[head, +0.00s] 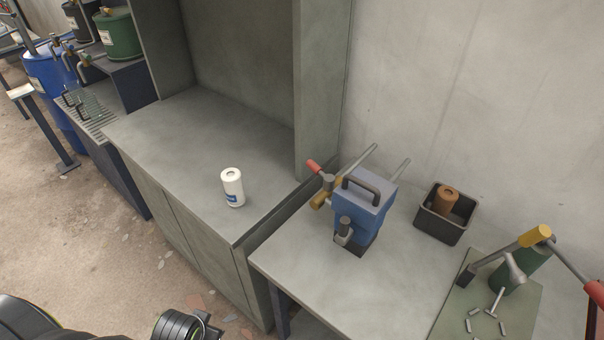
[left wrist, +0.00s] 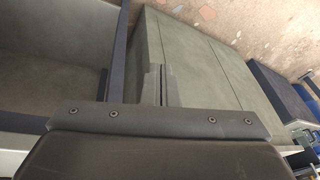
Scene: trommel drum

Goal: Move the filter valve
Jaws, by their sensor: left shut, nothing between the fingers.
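A blue filter unit (head: 362,205) with a black top handle stands on the grey table right of centre in the head view. A red-handled lever with a brass-coloured body (head: 320,190) projects from its left side; this looks like the valve. A second red-handled fitting with a yellow-brass body (head: 535,236) stands at the right; I cannot tell which one the task means. My left gripper (left wrist: 162,86) is shut and empty in the left wrist view, above the floor and a grey-green cabinet, away from both fittings. My right gripper is out of view.
A white canister (head: 232,188) stands on the grey cabinet top (head: 180,135). A black bin (head: 442,228) holds a brown cylinder (head: 446,199). Small metal parts (head: 484,322) lie on a green mat (head: 450,318). The table front (head: 300,270) is clear.

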